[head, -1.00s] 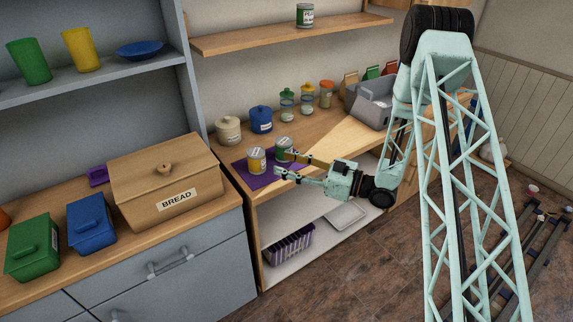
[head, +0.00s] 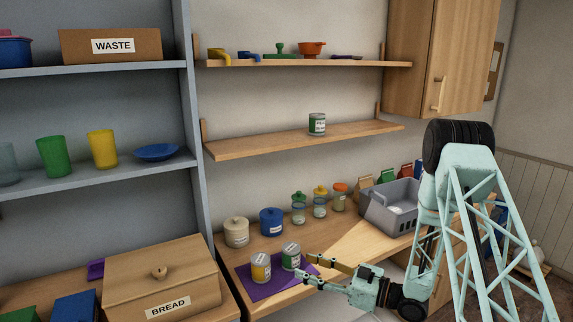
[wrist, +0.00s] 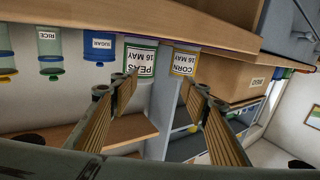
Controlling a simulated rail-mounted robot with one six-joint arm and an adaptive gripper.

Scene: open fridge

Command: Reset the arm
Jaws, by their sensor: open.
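My gripper (head: 308,268) is open and empty, to the right of two cans on a purple mat (head: 262,284). The yellow-labelled can (head: 261,267) and the green-labelled can (head: 291,256) stand upright side by side on the counter. The wrist view looks upside down: the peas can (wrist: 140,58) and the corn can (wrist: 184,62) show ahead of my open fingers (wrist: 155,95). The fingertips are near the green-labelled can; I cannot tell whether they touch it.
Canisters (head: 271,221) and jars (head: 320,202) line the back of the counter. A grey crate (head: 376,219) stands to the right. A bread box (head: 165,280) is at left. A single can (head: 317,124) stands on the wall shelf (head: 240,146). Free room lies right of the mat.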

